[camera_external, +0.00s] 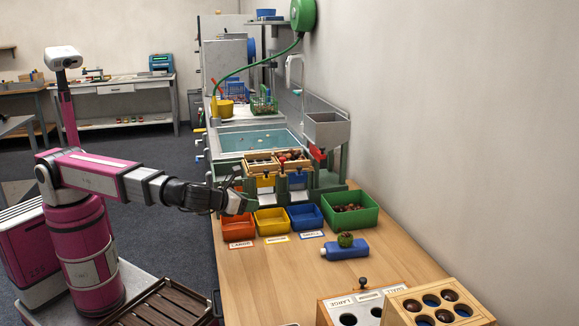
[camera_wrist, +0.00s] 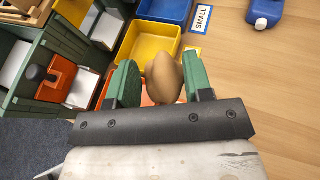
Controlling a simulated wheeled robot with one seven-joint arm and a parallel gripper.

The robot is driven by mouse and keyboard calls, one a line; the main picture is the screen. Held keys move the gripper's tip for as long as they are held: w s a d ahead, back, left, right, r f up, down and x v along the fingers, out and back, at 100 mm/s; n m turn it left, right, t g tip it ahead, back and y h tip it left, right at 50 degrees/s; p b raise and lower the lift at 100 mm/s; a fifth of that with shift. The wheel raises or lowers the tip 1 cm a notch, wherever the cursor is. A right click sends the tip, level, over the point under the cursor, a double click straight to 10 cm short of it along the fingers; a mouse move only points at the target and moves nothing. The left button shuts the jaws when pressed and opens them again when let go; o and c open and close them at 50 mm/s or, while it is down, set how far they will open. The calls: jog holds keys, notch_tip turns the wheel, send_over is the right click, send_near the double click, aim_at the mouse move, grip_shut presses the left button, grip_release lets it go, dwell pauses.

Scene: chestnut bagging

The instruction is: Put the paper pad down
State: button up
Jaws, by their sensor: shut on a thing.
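My gripper (camera_external: 237,190) is above and just behind the orange bin (camera_external: 238,224) at the left of the bin row. In the wrist view my gripper (camera_wrist: 164,76) has its two green fingers on either side of a tan, rounded lump (camera_wrist: 165,80), taken to be the paper pad, and is shut on it. The lump is held in the air in front of the yellow bin (camera_wrist: 151,42).
A blue bin (camera_external: 305,217) and a green crate (camera_external: 352,211) with chestnuts stand to the right. A blue bottle (camera_external: 345,250) lies on the wooden table (camera_external: 270,280). A box with holes (camera_external: 348,307) stands at the front right. The table's front left is clear.

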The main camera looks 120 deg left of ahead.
jog(key=shift+s+a, duration=0.25)
jog(key=shift+s, duration=0.5)
jog(key=shift+f, duration=0.1)
send_over(251, 261)
notch_tip(251, 261, down, 7)
jog(key=shift+r, duration=0.1)
jog(key=shift+f, duration=2)
jog(key=o, duration=0.9)
jog(key=shift+f, duration=0.15)
